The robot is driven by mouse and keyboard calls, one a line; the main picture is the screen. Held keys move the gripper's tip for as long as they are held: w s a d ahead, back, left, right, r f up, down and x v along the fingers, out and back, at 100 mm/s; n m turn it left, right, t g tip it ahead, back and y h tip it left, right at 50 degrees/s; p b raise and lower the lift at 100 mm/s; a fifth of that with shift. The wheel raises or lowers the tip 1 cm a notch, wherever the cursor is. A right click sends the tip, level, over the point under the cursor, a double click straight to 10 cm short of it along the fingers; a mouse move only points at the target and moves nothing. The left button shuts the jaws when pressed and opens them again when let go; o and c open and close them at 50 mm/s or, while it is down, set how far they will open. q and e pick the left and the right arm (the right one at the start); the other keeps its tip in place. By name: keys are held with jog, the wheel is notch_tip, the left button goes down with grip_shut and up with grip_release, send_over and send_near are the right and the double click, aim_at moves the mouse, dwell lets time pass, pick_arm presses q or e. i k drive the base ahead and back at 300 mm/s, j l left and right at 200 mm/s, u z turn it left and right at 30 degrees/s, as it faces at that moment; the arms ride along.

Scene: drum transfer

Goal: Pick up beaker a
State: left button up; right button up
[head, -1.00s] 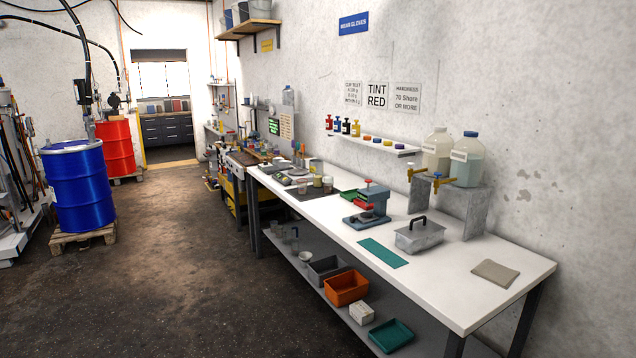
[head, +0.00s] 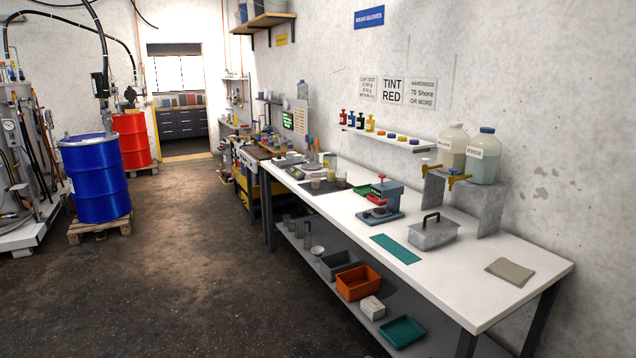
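Several small cups or beakers stand close together on the far part of the white bench (head: 455,287). A pale cup with a reddish tint (head: 316,182) is in front, and a yellowish cup (head: 331,174) is just behind it. A darker cup (head: 341,181) stands to their right. More small vessels (head: 317,250) are on the lower shelf. No label reading "a" is legible, so I cannot tell which one is beaker a. Neither of my grippers is in view.
A red and grey press (head: 381,203), a lidded metal box (head: 433,233) and jugs on a stand (head: 484,158) occupy the bench. An orange bin (head: 358,283) is on the lower shelf. A blue drum (head: 98,180) stands on a pallet at left. The floor (head: 210,270) between is clear.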

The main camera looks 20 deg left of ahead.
aim_at(331, 170)
jog(key=u, duration=1.4)
jog(key=i, duration=6.45)
jog(key=i+z, duration=0.15)
jog(key=z, duration=0.55)
